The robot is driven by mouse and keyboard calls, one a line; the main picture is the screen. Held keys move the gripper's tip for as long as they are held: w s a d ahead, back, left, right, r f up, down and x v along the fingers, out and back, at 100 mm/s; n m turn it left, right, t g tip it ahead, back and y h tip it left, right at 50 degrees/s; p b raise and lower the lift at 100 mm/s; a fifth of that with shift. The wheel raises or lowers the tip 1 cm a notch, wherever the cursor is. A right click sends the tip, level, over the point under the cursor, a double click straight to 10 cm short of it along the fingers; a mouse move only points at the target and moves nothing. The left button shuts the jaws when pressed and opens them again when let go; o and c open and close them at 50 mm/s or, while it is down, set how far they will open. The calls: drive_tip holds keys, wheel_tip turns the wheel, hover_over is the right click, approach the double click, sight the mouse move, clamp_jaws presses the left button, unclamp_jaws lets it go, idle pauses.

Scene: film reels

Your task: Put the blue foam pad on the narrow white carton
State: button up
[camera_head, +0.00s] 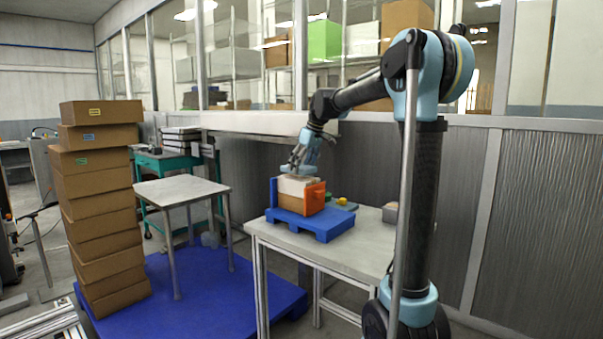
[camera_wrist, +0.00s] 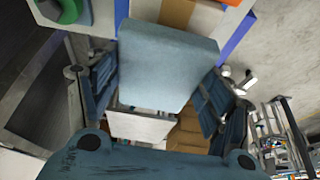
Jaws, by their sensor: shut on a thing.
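The blue foam pad (camera_wrist: 166,66) is a grey-blue slab, held between the fingers of my gripper (camera_wrist: 150,92) in the wrist view. In the head view my gripper (camera_head: 298,160) is above the group of boxes on the small blue pallet (camera_head: 312,228), and the pad is hard to make out there. A narrow white surface (camera_wrist: 142,125), likely the white carton, shows below the pad in the wrist view. White also shows on top of the group (camera_head: 296,186) in the head view. I cannot tell whether pad and carton touch.
An orange box (camera_head: 315,197) and an upright blue panel (camera_head: 273,191) stand close to the gripper. A small yellow thing (camera_head: 342,201) lies behind on the white table (camera_head: 368,232). Stacked brown cartons (camera_head: 98,190) stand far left. The table's front right is clear.

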drive_tip(key=shift+f, duration=0.95)
drive_tip(key=o, duration=0.9)
drive_tip(key=shift+f, duration=0.1)
drive_tip(key=v, duration=1.2)
drive_tip(key=shift+d, duration=0.1)
